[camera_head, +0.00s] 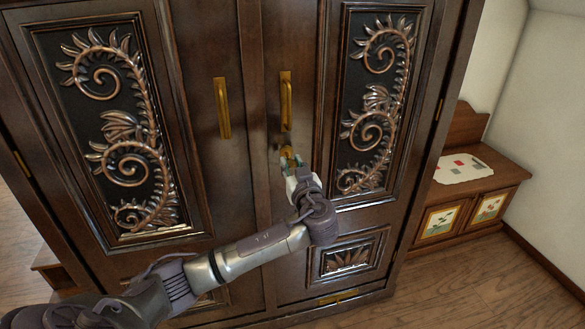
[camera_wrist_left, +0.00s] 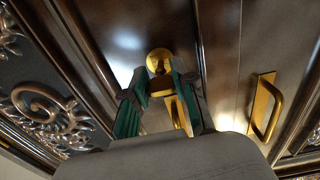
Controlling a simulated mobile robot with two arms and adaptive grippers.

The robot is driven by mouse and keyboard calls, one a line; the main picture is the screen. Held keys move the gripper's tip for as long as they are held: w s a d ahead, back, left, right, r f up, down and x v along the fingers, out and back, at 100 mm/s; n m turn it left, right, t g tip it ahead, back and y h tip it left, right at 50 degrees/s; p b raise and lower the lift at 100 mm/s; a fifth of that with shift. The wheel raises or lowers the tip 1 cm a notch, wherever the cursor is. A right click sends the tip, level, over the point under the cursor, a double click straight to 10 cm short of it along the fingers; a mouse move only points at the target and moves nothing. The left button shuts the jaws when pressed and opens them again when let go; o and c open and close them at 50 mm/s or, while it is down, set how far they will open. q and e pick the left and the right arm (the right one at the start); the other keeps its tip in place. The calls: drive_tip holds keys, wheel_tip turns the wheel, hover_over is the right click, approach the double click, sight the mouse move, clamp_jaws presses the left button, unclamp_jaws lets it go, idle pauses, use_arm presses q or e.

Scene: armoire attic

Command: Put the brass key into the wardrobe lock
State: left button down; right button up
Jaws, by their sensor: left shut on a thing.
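The dark wooden wardrobe (camera_head: 250,190) stands closed in front of me. Its lock is a round brass plate (camera_wrist_left: 159,61) with a dark spot, just beyond my fingertips in the left wrist view; in the head view the lock (camera_head: 286,151) is below the right-hand handle. My left gripper (camera_head: 290,162) is at the lock, its green-padded fingers (camera_wrist_left: 158,88) shut on the brass key (camera_wrist_left: 177,111). The key is largely hidden by the fingers. I cannot tell whether its tip touches or enters the lock. My right gripper is not in view.
Two brass handles, the left one (camera_head: 222,108) and the right one (camera_head: 286,101), stick out from the doors above the lock. A low wooden cabinet (camera_head: 480,207) with a cloth (camera_head: 463,168) on top stands to the right. Bare wooden floor (camera_head: 465,275) lies in front of it.

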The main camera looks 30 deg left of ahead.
use_arm(q)
drive_tip(key=shift+b+x, duration=0.8)
drive_tip(key=shift+x, duration=0.45)
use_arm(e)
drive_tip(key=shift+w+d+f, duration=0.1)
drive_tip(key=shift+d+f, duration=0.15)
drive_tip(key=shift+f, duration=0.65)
use_arm(q)
drive_tip(key=c, duration=0.8)
unclamp_jaws()
drive_tip(key=shift+c, duration=0.2)
drive_tip(key=v, duration=0.8)
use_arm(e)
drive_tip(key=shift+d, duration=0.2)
